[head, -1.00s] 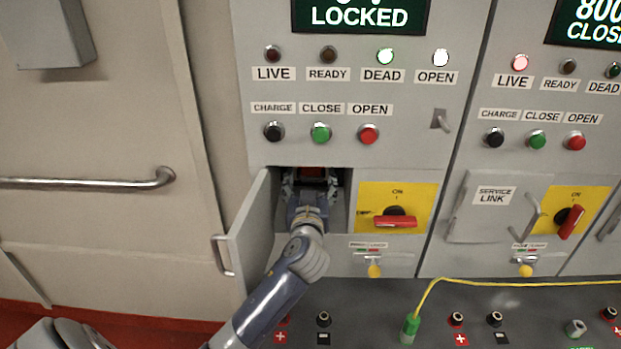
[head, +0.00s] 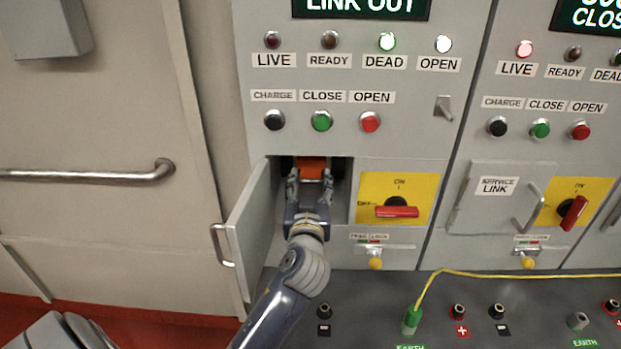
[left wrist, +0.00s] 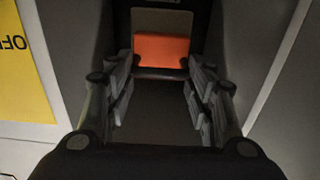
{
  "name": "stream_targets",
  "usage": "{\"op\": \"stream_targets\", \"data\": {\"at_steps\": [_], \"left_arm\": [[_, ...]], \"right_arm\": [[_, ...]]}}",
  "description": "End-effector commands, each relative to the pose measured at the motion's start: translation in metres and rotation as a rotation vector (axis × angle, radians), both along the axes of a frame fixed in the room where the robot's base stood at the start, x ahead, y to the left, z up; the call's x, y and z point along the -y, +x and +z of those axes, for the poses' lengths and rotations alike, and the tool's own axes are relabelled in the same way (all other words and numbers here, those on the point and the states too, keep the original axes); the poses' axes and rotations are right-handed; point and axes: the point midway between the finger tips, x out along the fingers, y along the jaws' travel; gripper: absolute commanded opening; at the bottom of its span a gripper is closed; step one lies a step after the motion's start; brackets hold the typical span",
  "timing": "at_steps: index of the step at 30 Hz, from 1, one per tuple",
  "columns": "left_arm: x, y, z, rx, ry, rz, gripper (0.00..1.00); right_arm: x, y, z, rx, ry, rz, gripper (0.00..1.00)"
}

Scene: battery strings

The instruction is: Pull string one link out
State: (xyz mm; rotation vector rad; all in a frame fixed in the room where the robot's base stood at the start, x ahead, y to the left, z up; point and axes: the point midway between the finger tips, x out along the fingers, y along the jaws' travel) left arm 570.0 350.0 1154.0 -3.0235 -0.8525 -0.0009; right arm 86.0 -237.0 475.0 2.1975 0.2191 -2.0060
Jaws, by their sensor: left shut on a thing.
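The orange service link (head: 312,167) of string one shows at the mouth of its open compartment in the left cabinet. My left gripper (head: 311,181) is shut on it, with a finger at each side. The link also shows in the left wrist view (left wrist: 162,52), at the far end between the fingers. The compartment door (head: 250,225) stands swung open to the left. The display (head: 361,6) above reads LINK OUT. My right gripper is not in view.
A yellow-backed red rotary switch (head: 397,211) sits right of the compartment. A yellow knob (head: 375,263) is below it. A green earth plug (head: 411,320) with a yellow cable stands on the lower ledge. The neighbouring SERVICE LINK door (head: 494,205) is shut.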

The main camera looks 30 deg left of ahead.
Motion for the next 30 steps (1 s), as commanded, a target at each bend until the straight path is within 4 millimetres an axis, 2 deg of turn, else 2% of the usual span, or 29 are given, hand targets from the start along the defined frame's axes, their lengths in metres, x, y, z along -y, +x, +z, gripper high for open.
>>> {"op": "stream_targets", "data": {"at_steps": [3, 11, 12, 14, 15, 25, 30], "left_arm": [[0.003, -0.006, -0.001, 0.0, -0.001, 0.0, 0.06], [0.004, -0.006, -0.001, -0.004, -0.001, 0.0, 0.06], [0.004, -0.006, -0.002, -0.005, -0.002, 0.0, 0.54], [0.004, -0.006, -0.001, -0.004, -0.001, 0.0, 0.67], [0.004, -0.006, -0.001, -0.004, -0.001, 0.0, 0.7], [0.003, -0.006, 0.0, 0.0, 0.0, 0.0, 0.7], [0.011, -0.018, 0.0, 0.0, -0.004, -0.001, 0.7]], "right_arm": [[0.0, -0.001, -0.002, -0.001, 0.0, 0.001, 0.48], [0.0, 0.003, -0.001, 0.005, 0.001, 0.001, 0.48], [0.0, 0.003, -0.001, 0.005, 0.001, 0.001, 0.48], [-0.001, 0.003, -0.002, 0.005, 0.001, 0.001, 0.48], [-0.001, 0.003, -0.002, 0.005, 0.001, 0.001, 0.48], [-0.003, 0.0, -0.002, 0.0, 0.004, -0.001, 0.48], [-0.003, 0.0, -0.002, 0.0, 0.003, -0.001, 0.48]]}}
